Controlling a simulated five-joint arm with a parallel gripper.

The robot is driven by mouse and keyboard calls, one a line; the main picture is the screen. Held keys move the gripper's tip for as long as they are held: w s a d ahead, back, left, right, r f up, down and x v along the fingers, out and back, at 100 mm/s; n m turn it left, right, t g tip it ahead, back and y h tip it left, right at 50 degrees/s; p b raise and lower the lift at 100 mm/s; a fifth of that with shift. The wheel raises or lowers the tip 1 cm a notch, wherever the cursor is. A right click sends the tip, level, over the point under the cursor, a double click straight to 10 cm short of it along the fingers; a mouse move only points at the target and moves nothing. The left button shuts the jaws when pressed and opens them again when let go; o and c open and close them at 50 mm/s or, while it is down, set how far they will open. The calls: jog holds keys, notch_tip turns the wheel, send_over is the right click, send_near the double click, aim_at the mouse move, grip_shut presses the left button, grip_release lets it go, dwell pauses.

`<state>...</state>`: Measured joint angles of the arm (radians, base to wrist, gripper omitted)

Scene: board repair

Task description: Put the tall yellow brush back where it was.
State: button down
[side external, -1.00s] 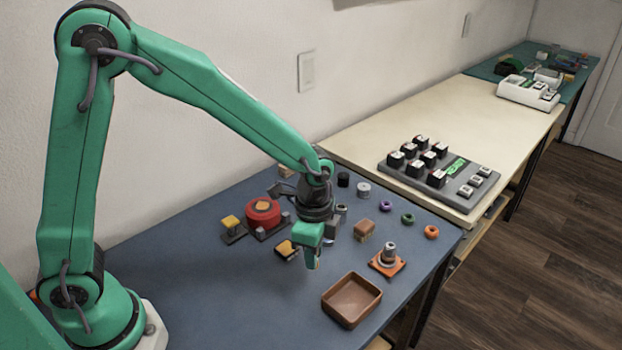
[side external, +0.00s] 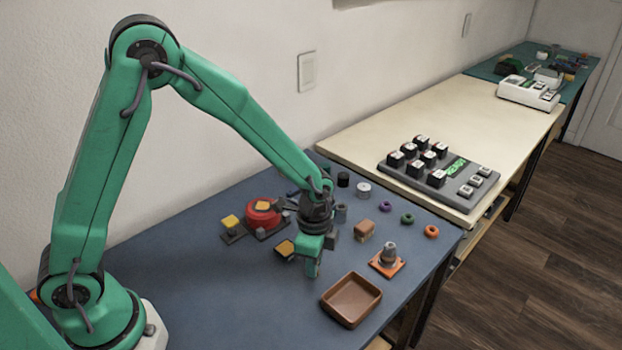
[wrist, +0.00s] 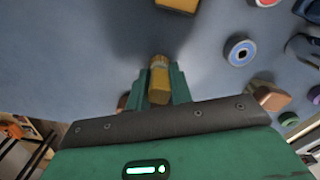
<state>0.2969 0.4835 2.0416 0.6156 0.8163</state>
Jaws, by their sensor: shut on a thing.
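My gripper (wrist: 159,82) is shut on a yellow brush (wrist: 159,84), which shows between its green fingers in the wrist view. The brush has a paler band at its far end. In the side external view my gripper (side external: 313,269) points down, low over the blue table (side external: 230,290), behind and left of the brown tray. The fingers largely hide the brush there. I cannot tell whether the brush touches the table.
A brown tray (side external: 351,317) stands at the front right. An orange-yellow block (side external: 285,247) sits left of my gripper, and a red round part (side external: 262,215) farther back. A tan block (side external: 364,229) and an orange-based fitting (side external: 387,265) stand to the right. The front left is clear.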

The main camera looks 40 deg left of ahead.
jog(key=shift+f, duration=0.15)
jog(key=c, duration=1.2)
grip_release()
jog(key=shift+c, duration=0.2)
notch_tip(320, 180, up, 12)
jog(key=shift+r, duration=0.2)
